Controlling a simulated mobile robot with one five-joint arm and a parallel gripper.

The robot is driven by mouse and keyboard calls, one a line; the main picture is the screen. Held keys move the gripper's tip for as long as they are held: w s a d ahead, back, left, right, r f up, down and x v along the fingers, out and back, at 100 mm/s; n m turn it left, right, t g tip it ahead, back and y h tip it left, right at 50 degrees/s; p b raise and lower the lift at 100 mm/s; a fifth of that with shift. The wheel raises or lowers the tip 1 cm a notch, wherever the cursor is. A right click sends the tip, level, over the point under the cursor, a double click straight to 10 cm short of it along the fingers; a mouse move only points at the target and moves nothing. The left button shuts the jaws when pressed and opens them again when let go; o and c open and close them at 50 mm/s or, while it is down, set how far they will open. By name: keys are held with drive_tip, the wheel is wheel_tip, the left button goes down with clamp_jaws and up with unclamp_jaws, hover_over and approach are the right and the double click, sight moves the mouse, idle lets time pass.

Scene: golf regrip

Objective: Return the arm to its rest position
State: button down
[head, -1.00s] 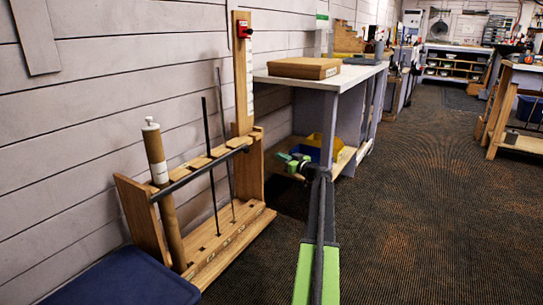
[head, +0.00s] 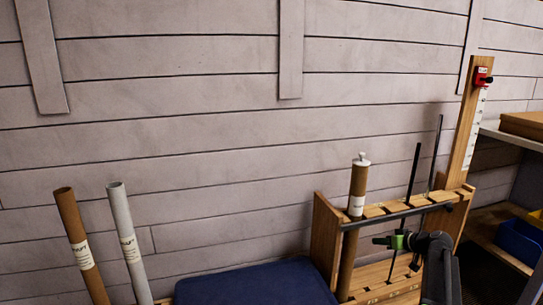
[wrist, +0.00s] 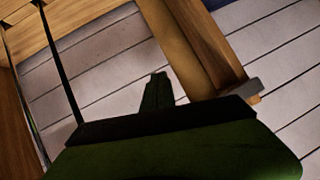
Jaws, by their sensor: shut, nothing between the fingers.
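My arm and gripper (head: 388,241) show in the lower right of the head view, in front of the wooden club rack (head: 327,237). The gripper looks shut and empty. It points left, near the cardboard tube (head: 357,187) with a white cap that stands in the rack; I cannot tell the exact gap. In the wrist view, my dark gripper (wrist: 157,92) shows at the centre, with a black shaft (wrist: 62,65) on the left and a brown tube or post (wrist: 185,45) beyond it.
Two more tubes, one brown (head: 80,245) and one grey (head: 128,240), stand at the left. A dark blue padded top (head: 255,284) lies between them and the rack. A tall ruled post (head: 470,130) with a red piece rises at the right, near a shelf bench (head: 510,137).

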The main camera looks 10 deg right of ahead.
drive_tip(key=s+a+f+g+p, duration=0.1)
drive_tip(key=s+a+g, duration=0.1)
drive_tip(key=a, duration=0.6)
drive_tip(key=s+a+f+g+p, duration=0.1)
drive_tip(key=s+a+g, duration=0.1)
drive_tip(key=a, duration=0.6)
drive_tip(key=s+a+m+g+h+p, duration=0.1)
drive_tip(key=s+a+g+h+p, duration=0.5)
drive_tip(key=s+a, duration=1.25)
wheel_tip(320, 180, up, 37)
drive_tip(key=w+y+p, duration=0.1)
drive_tip(key=p, duration=3.6)
drive_tip(key=shift+w+r+g+p, duration=0.15)
drive_tip(key=shift+w+g+p, duration=0.15)
drive_tip(key=shift+w+g, duration=0.1)
